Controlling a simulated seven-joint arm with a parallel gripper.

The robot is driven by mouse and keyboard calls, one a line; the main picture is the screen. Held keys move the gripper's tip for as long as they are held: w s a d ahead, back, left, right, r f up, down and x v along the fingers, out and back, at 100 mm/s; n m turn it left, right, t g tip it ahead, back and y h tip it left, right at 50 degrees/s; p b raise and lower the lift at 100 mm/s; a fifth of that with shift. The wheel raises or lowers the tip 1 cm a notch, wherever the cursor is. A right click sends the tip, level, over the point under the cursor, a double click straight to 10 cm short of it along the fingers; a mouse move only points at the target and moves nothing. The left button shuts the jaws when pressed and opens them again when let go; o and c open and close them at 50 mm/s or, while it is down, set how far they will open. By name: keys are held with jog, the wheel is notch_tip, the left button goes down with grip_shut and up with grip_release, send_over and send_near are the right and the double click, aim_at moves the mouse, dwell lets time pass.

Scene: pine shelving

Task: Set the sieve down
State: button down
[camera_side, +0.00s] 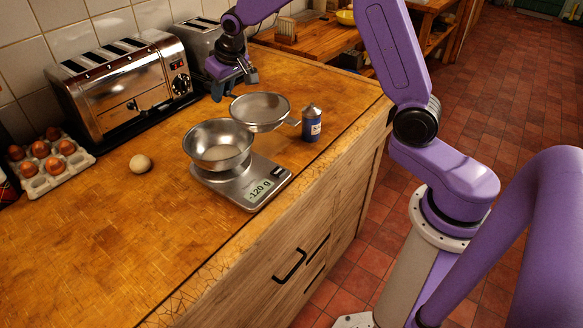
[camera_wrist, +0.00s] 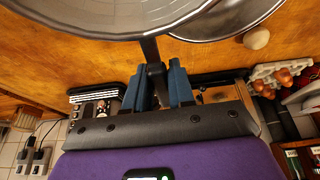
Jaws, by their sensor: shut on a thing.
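The sieve (camera_side: 260,110) is a round metal mesh pan behind and right of the steel bowl (camera_side: 218,147) in the side view. My gripper (camera_side: 220,88) is shut on its dark handle. In the wrist view the handle stands between the blue fingers of my gripper (camera_wrist: 161,88), and the sieve (camera_wrist: 105,14) fills the top edge. The sieve looks roughly level; whether it touches the counter or the bowl I cannot tell. The bowl sits on a kitchen scale (camera_side: 215,183) that reads -120 g.
A blue can (camera_side: 312,126) stands close to the sieve's right side. A chrome toaster (camera_side: 130,85), an egg (camera_side: 140,163) and an egg carton (camera_side: 48,160) are to the left. A second toaster (camera_side: 205,50) stands behind my gripper. The counter (camera_side: 110,235) is clear at front left.

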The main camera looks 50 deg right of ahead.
aim_at(281, 118)
jog(key=s+d+f, duration=0.2)
jog(key=s+d, duration=0.3)
jog(key=s, duration=0.3)
jog(key=s+d+f, duration=0.2)
jog(key=s+d, duration=0.3)
jog(key=s, duration=0.3)
jog(key=a, duration=0.7)
jog(key=shift+r, duration=0.15)
jog(key=w+d+r, duration=0.2)
jog(key=w, duration=0.4)
jog(key=w+d+r, duration=0.2)
jog(key=w, duration=0.3)
jog(key=w+f, duration=0.3)
jog(key=w, duration=0.1)
jog(key=w+f, duration=0.3)
jog(key=w, duration=0.2)
jog(key=w+d+f, duration=0.1)
jog(key=w+f, duration=0.2)
jog(key=w, duration=0.1)
jog(key=shift+w, duration=0.15)
jog(key=shift+w+f, duration=0.25)
jog(key=shift+f, duration=1.8)
